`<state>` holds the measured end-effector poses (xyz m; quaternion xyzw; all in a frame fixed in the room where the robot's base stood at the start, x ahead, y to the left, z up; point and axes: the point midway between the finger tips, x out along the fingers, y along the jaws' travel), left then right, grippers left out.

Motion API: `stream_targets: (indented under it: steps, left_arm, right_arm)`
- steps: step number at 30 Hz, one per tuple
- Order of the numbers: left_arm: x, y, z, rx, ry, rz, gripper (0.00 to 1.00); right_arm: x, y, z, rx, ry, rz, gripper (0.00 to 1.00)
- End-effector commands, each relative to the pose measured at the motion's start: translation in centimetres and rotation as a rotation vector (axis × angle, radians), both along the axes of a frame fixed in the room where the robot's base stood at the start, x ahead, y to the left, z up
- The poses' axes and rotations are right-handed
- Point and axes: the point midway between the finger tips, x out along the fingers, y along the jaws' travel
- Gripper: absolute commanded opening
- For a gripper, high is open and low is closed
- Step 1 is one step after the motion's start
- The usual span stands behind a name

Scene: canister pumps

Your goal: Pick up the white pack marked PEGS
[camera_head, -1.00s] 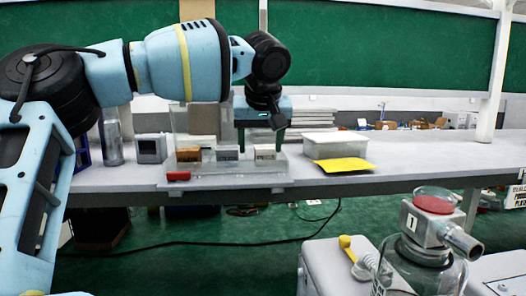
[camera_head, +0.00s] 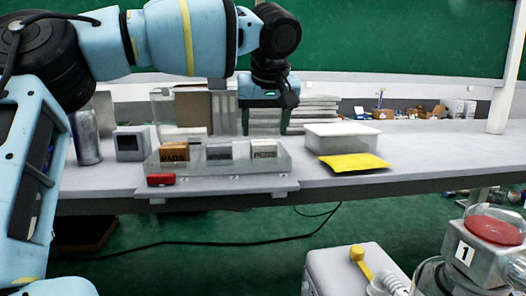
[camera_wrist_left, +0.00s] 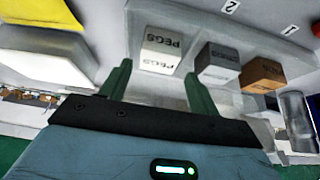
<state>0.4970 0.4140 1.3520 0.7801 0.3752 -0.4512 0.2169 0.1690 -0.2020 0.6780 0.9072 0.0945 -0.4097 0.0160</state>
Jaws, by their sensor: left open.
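The white pack marked PEGS (camera_head: 264,150) stands at the right end of a row in a clear, low-walled tray (camera_head: 222,171) on the bench. It also shows in the left wrist view (camera_wrist_left: 162,52), just beyond the fingertips. My left gripper (camera_head: 265,131) is open and empty, pointing down, above or behind the white pack in the head view. In the left wrist view its fingers (camera_wrist_left: 158,78) are spread to either side of the pack's near edge, apparently not touching it. My right gripper is not in view.
A grey pack (camera_head: 218,151) and a brown PADS pack (camera_head: 174,152) stand left of the white one. A red object (camera_head: 160,180) is at the tray's front left. A lidded white box (camera_head: 341,137) and a yellow packet (camera_head: 354,162) lie to the right. Stacked panels (camera_head: 310,110) stand behind.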

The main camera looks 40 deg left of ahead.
Motion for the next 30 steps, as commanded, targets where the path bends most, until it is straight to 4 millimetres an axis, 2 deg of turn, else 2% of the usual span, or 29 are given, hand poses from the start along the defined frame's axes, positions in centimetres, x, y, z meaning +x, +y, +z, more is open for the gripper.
stream_targets:
  steps: [10, 19, 28, 30]
  left_arm:
    - [0.6, 0.8, -1.6, -0.001, 0.001, 0.0, 0.62]
    - [1.9, 2.3, -4.8, -0.001, -0.001, 0.001, 0.62]
    - [2.2, 2.5, -5.4, -0.001, -0.001, 0.0, 0.62]
    - [2.1, 2.5, -5.4, -0.001, -0.001, 0.0, 0.54]
  right_arm:
    - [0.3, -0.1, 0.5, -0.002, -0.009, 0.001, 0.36]
    - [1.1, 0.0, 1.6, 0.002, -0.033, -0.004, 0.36]
    - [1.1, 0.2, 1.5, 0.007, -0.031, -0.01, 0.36]
    - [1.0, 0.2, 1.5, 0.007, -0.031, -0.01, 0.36]
